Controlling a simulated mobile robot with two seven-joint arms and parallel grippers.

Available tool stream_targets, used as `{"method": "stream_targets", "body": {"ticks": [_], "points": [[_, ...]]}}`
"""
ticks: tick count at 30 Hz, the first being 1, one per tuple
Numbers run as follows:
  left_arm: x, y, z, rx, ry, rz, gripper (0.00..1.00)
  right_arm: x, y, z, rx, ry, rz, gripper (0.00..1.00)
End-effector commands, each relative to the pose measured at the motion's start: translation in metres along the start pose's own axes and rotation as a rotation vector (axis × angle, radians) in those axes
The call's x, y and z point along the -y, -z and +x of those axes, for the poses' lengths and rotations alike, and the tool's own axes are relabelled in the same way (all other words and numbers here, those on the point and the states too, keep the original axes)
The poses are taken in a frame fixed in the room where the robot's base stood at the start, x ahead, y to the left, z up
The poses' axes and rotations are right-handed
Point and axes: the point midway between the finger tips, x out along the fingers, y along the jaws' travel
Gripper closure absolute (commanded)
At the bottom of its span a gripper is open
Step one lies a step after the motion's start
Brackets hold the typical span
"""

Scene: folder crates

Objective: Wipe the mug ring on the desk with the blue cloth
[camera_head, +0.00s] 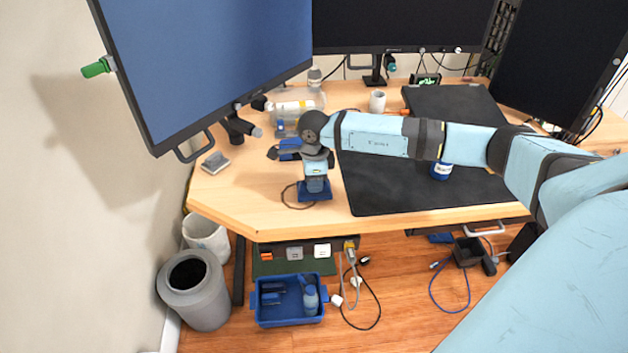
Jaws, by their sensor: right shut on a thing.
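My right gripper (315,184) points down over the front left part of the wooden desk (245,190). It is shut on the blue cloth (308,197), which is at the desk surface just left of the black mat. The mug ring (284,198) shows as a thin dark arc sticking out to the left of the cloth. The rest of the ring is hidden by the cloth and gripper. My left gripper is not in view.
A black mat (375,190) covers the desk's middle, with a blue container (441,171) on it, partly behind my arm. A white cup (377,101) stands farther back. Monitors (205,60) overhang the left and back. A blue crate (290,316) and grey bin (194,290) are on the floor.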

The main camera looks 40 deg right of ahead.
Motion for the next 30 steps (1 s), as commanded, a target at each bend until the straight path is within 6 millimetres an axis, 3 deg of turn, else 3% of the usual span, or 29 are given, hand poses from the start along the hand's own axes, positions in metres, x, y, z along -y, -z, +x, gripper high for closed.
{"method": "stream_targets", "body": {"ticks": [30], "points": [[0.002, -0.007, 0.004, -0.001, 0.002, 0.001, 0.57, 0.0, 0.0, 0.013, 0.0, 0.0, 0.0, 1.0]]}}
